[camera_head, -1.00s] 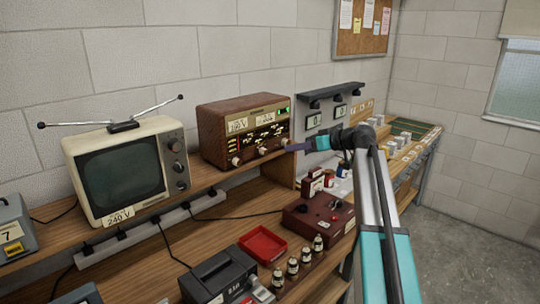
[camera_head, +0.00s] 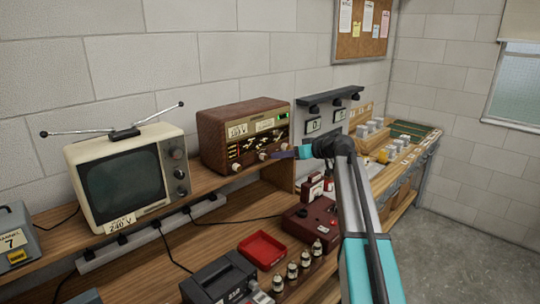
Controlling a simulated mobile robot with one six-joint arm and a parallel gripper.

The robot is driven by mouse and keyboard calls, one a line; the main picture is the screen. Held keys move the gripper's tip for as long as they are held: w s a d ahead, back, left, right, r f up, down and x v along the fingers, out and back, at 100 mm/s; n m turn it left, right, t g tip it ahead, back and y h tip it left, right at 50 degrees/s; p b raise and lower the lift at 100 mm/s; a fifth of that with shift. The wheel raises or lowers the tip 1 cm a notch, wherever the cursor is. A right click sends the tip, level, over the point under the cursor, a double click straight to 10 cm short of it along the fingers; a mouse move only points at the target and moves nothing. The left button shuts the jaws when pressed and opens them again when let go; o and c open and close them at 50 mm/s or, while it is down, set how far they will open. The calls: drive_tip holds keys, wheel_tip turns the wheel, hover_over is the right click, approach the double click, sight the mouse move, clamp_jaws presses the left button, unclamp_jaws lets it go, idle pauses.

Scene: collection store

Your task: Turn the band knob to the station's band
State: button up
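A brown wooden radio (camera_head: 246,135) stands on the upper shelf, its lit dial and front facing right. A row of pale knobs runs along the lower front: a left knob (camera_head: 236,167), a middle knob (camera_head: 262,155) and a right one partly behind my gripper. I cannot read which is the band knob. My gripper (camera_head: 274,155) reaches in from the right, with its dark fingers at the radio's lower front, by the middle and right knobs. Whether the fingertips touch a knob, and whether they are open or shut, is too small to tell.
A cream television (camera_head: 123,178) with antennas stands left of the radio. The floor at the right is clear.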

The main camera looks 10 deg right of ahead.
sight(266, 157)
drive_tip(key=p+x, duration=0.1)
drive_tip(key=x, duration=0.5)
drive_tip(key=shift+r+p, duration=0.15)
drive_tip(key=shift+p, duration=0.25)
drive_tip(key=shift+x, duration=0.8)
drive_tip(key=shift+d, duration=0.15)
clamp_jaws()
